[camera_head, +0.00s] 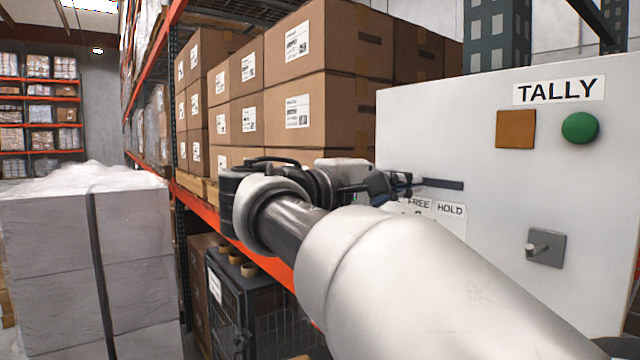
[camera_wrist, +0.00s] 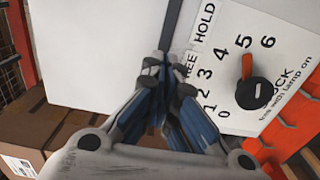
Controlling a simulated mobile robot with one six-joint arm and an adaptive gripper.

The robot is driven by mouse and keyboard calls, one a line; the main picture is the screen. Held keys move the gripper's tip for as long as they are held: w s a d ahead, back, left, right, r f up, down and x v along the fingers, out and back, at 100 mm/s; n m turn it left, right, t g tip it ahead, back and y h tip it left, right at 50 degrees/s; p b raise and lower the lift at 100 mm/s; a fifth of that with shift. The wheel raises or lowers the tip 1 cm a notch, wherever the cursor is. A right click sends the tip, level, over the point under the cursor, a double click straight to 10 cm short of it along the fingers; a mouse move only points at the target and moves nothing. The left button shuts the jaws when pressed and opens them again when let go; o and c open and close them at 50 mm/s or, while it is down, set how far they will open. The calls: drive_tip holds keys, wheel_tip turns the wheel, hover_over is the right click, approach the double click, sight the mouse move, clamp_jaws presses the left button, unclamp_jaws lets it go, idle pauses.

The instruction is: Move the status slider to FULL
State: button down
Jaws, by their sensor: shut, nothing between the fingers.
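The white panel (camera_head: 480,130) has a dark horizontal slot (camera_head: 445,184) with labels FREE (camera_head: 418,203) and HOLD (camera_head: 450,209) below it. I read no FULL label. My gripper (camera_head: 412,184) is shut at the slot's left part, with its fingertips at or close to the panel; I cannot tell whether they touch. In the wrist view the slot (camera_wrist: 171,22) runs up from my fingertips (camera_wrist: 165,62), beside the FREE and HOLD labels. No slider handle shows clearly; my fingers may hide it.
A black dial (camera_wrist: 254,93) with an orange pointer and numbers 0 to 6 is near the labels. A TALLY sign (camera_head: 558,90), a brown square (camera_head: 516,129), a green button (camera_head: 580,127) and a grey plate with a peg (camera_head: 546,248) are on the panel. Stacked cartons (camera_head: 330,50) stand behind.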

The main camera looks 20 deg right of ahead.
drive_tip(key=v, duration=0.7)
drive_tip(key=shift+a, duration=0.2)
drive_tip(key=shift+s, duration=0.1)
drive_tip(key=s+d+f+g+y+b, duration=0.1)
drive_tip(key=s+d+f+y+b, duration=0.2)
drive_tip(key=f, duration=0.7)
drive_tip(key=s+f+y+b, duration=0.25)
drive_tip(key=f+b, duration=0.25)
drive_tip(key=f, duration=0.6)
drive_tip(key=s+d+f+g+y+b, duration=0.1)
drive_tip(key=s+d+f+y+b, duration=0.2)
drive_tip(key=f, duration=0.7)
drive_tip(key=s+a+f+m+y+b, duration=0.1)
drive_tip(key=s+a+f+b, duration=0.3)
drive_tip(key=f, duration=0.6)
drive_tip(key=s+a+f+m+y+b, duration=0.1)
drive_tip(key=s+a+f+y+b, duration=0.3)
drive_tip(key=f, duration=0.7)
drive_tip(key=s+a+f+m+y+b, duration=0.2)
drive_tip(key=s+f+b, duration=0.4)
drive_tip(key=f, duration=0.5)
drive_tip(key=shift+s+a+t+y, duration=0.15)
drive_tip(key=shift+a+t+y, duration=0.15)
drive_tip(key=shift+a+y, duration=0.55)
drive_tip(key=shift+a, duration=0.1)
